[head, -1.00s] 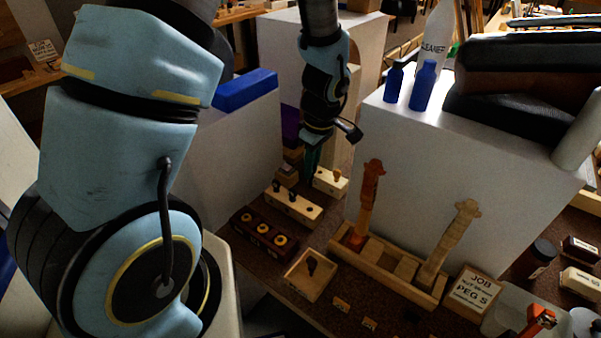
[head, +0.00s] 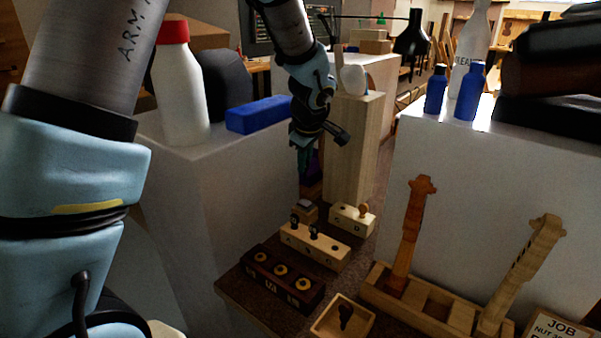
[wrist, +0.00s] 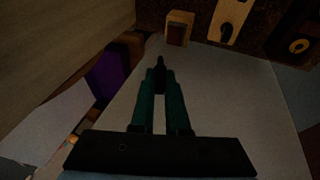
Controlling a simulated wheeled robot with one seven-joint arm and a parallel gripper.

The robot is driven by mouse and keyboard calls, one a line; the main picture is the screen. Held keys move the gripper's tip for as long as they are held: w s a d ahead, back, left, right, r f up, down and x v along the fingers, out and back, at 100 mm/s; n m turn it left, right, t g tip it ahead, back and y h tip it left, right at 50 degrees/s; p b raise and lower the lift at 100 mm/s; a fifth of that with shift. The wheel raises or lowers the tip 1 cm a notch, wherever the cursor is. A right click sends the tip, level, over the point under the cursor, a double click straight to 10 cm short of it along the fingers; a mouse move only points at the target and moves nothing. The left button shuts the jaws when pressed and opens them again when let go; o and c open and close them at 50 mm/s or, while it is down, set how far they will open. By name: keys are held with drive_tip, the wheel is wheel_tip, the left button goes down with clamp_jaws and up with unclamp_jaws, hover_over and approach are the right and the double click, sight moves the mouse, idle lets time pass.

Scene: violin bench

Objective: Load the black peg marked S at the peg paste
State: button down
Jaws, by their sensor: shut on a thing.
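My gripper (head: 304,158) hangs above the back of the bench; its green fingers are shut on a small dark peg. In the wrist view the peg (wrist: 159,63) sticks out past the fingertips (wrist: 160,82); its letter cannot be read. A small wooden block with a grey top (head: 305,208), perhaps the peg paste, stands below my gripper. It seems to be the block (wrist: 179,27) ahead of the fingers in the wrist view, apart from the peg. A pale peg block (head: 318,247) holds two black pegs (head: 314,231) and shows one empty hole.
A pale block with an orange-brown peg (head: 363,211), a dark block with yellow rings (head: 282,280) and an open wooden tray (head: 343,318) stand nearby. A tall wooden post (head: 350,150) rises behind. White boxes (head: 215,200) flank the bench.

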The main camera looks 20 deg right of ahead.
drive_tip(key=shift+f+b, duration=1.55)
drive_tip(key=shift+f, duration=1.35)
drive_tip(key=shift+s+a+f+b, duration=0.1)
drive_tip(key=shift+f+b, duration=0.65)
drive_tip(key=shift+b, duration=0.4)
idle(0.9)
drive_tip(key=shift+r, duration=0.1)
drive_tip(key=shift+r+p, duration=1.8)
drive_tip(key=shift+r, duration=1.75)
